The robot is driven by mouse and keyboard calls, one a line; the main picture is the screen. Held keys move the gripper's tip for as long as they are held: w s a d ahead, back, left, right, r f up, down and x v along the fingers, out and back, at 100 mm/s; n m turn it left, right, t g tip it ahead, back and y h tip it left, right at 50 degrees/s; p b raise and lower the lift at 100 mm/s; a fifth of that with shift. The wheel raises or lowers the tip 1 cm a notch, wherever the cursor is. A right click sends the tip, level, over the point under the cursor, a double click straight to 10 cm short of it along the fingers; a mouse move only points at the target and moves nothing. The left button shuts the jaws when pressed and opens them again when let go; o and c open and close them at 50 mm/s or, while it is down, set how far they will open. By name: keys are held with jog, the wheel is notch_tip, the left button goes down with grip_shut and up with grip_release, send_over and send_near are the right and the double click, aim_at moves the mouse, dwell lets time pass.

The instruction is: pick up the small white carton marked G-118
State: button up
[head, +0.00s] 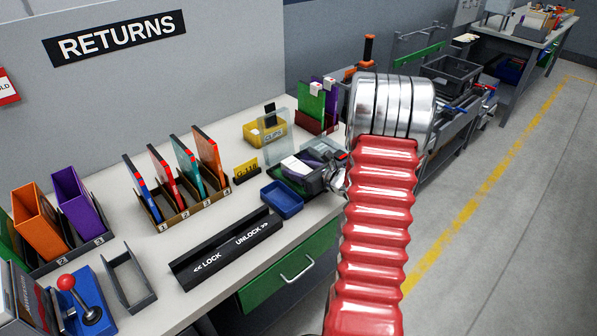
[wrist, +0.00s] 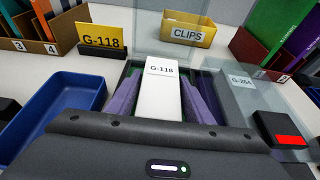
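The small white carton (wrist: 163,95) marked G-118 stands in the middle of the wrist view, its label facing up toward the camera. In the head view the white carton (head: 296,165) is partly hidden by my gripper (head: 310,168). In the wrist view the purple fingers of my gripper (wrist: 164,92) lie on either side of the carton. They look spread, with narrow gaps beside it; contact is hard to judge. The lower part of the carton is hidden by the dark gripper body.
A yellow G-118 sign (wrist: 101,39) stands behind, left of the carton. A blue tray (wrist: 58,112) is at left, a yellow CLIPS bin (wrist: 188,30) behind. A clear panel (head: 281,135) stands close by. A grey G-264 item (wrist: 243,98) and a black-and-red block (wrist: 280,131) are at right.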

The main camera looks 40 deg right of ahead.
aim_at(298, 166)
jog(key=c, duration=0.8)
jog(key=shift+o, duration=0.2)
jog(key=shift+r, duration=5)
